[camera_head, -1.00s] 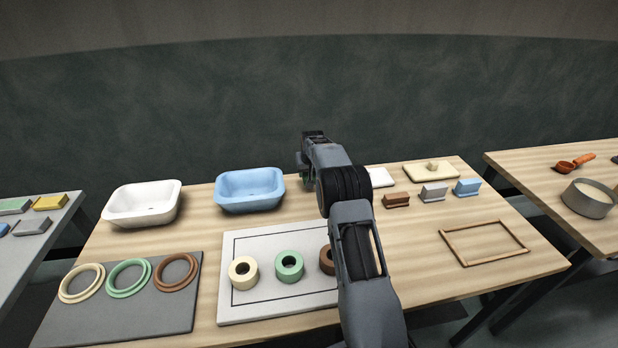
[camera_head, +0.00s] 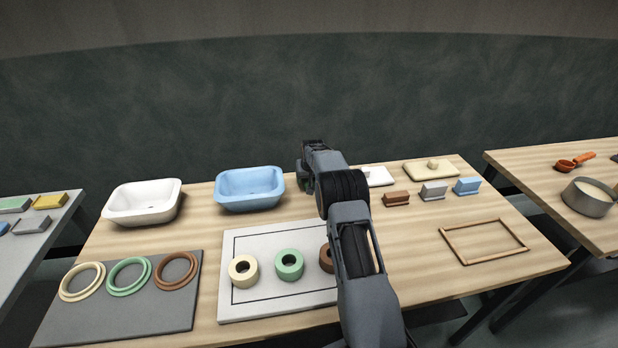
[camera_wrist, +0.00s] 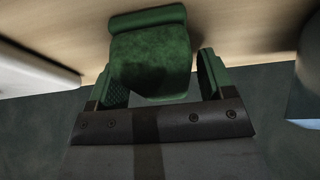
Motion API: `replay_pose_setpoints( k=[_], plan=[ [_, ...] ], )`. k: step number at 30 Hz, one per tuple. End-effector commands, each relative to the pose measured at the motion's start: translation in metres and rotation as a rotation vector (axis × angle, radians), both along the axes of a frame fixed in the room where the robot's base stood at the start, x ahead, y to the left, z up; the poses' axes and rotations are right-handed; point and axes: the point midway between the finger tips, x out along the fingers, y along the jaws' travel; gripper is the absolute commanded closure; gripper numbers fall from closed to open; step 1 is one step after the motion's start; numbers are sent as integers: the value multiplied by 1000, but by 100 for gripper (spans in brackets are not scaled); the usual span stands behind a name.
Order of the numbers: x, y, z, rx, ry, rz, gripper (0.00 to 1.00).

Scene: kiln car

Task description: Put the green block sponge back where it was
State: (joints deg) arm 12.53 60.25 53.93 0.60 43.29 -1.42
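The green block sponge (camera_wrist: 150,60) shows large in the wrist view. It is a dark green block with a wider slab along its far edge. It sits between the two green-padded fingers of my gripper (camera_wrist: 158,80). The left finger looks close against it, and a thin dark gap seems to show by the right finger, so I cannot tell whether they grip it. In the head view my gripper (camera_head: 305,180) points down at the table's back edge, between the blue basin (camera_head: 249,205) and the white tile (camera_head: 380,176). A little green shows there, mostly hidden by my arm.
Brown (camera_head: 396,198), grey (camera_head: 433,190) and blue (camera_head: 467,186) blocks stand in a row on the wooden table (camera_head: 410,260). A cream slab (camera_head: 415,171) lies behind them and a wooden frame (camera_head: 484,259) in front. Bare table lies between row and frame.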

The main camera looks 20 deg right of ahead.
Motion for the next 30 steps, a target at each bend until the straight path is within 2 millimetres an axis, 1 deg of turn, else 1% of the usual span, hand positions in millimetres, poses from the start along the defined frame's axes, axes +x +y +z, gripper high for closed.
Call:
replay_pose_setpoints(
  k=[8,13,17,24,30],
  plan=[
    [0,0,1,0,0,0,20],
    [-3,1,12,0,-1,0,20],
    [-11,2,33,-1,-3,0,20],
    [-29,6,76,-1,-3,0,20],
    [-39,8,101,0,-2,0,20]
  ],
)
